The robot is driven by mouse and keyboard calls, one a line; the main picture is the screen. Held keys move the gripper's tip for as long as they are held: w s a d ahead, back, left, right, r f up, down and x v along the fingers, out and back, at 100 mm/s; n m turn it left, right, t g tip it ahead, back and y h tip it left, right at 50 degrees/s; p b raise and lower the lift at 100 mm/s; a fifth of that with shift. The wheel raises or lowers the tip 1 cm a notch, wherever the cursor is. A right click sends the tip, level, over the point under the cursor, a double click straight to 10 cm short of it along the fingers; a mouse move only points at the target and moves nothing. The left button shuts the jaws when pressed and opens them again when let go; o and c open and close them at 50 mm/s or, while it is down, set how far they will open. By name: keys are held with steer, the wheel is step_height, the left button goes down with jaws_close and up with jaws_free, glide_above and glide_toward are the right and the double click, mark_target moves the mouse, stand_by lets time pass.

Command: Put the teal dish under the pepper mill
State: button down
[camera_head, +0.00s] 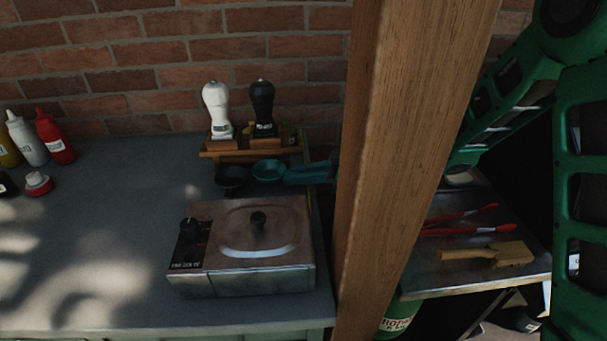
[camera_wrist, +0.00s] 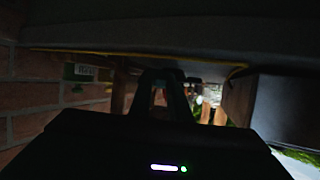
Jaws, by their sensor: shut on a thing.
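The teal dish (camera_head: 268,170) is a small round bowl near the front of a low wooden rack (camera_head: 250,153), in the head view. My gripper (camera_head: 288,173) is shut on the dish's right side, reaching in from the right. A black mill (camera_head: 262,104), likely the pepper mill, stands upright on the rack above and behind the dish. A white mill (camera_head: 217,108) stands to its left. In the wrist view my gripper (camera_wrist: 165,82) shows as dark fingers; the dish is hard to make out there.
A small black dish (camera_head: 230,178) sits just left of the teal dish. A steel cooker (camera_head: 245,248) stands in front. A wooden post (camera_head: 405,170) rises to the right and hides part of my arm. The brick wall (camera_head: 140,50) is close behind.

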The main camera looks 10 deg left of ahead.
steer(key=shift+f, duration=0.3)
steer(key=shift+s+d+f, duration=0.1)
steer(key=shift+s+f, duration=0.05)
steer(key=shift+f, duration=0.05)
steer(key=c, duration=1.7)
jaws_free()
steer(key=shift+f, duration=0.15)
steer(key=shift+o, duration=0.2)
steer(key=shift+r, duration=0.5)
steer(key=v, duration=1.2)
steer(key=shift+r, duration=0.35)
